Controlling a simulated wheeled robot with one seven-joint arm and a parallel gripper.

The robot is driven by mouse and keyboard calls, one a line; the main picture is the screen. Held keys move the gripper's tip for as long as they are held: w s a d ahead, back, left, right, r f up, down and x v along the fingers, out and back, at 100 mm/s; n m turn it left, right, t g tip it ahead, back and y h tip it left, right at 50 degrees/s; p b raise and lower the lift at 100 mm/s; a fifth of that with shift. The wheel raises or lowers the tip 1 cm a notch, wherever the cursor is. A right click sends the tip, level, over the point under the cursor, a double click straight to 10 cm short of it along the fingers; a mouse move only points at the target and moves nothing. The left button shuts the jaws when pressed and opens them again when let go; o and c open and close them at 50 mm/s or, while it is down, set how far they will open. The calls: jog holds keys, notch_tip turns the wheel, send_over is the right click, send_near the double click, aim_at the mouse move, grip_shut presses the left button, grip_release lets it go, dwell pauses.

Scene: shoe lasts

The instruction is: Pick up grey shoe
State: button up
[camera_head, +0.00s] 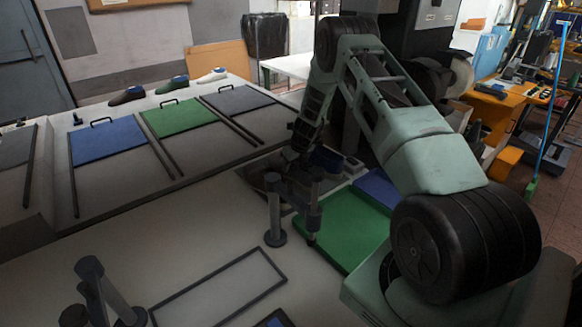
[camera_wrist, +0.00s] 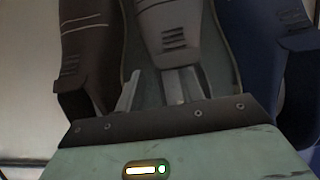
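My gripper (camera_wrist: 156,88) is at the bottom of the wrist view, its two pale fingers apart, with a dark gap between them. A grey shoe-shaped piece (camera_wrist: 165,25) with slits lies just past the fingers, inside a darker grey-green outline. I cannot tell whether the fingers touch it. A darker grey-brown shoe (camera_wrist: 85,45) is at the left, and a blue one (camera_wrist: 257,45) is at the right. In the head view, my arm reaches down to dark shoes beside the green panel; the fingers are hard to make out there.
A green panel (camera_head: 345,230) lies right of two grey posts, one of them (camera_head: 273,215) upright near the gripper. A long bench behind holds blue (camera_head: 108,142) and green (camera_head: 178,118) panels with handles. Several shoes stand along its back edge.

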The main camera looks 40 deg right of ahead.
grip_shut()
jog(key=shift+w, duration=0.1)
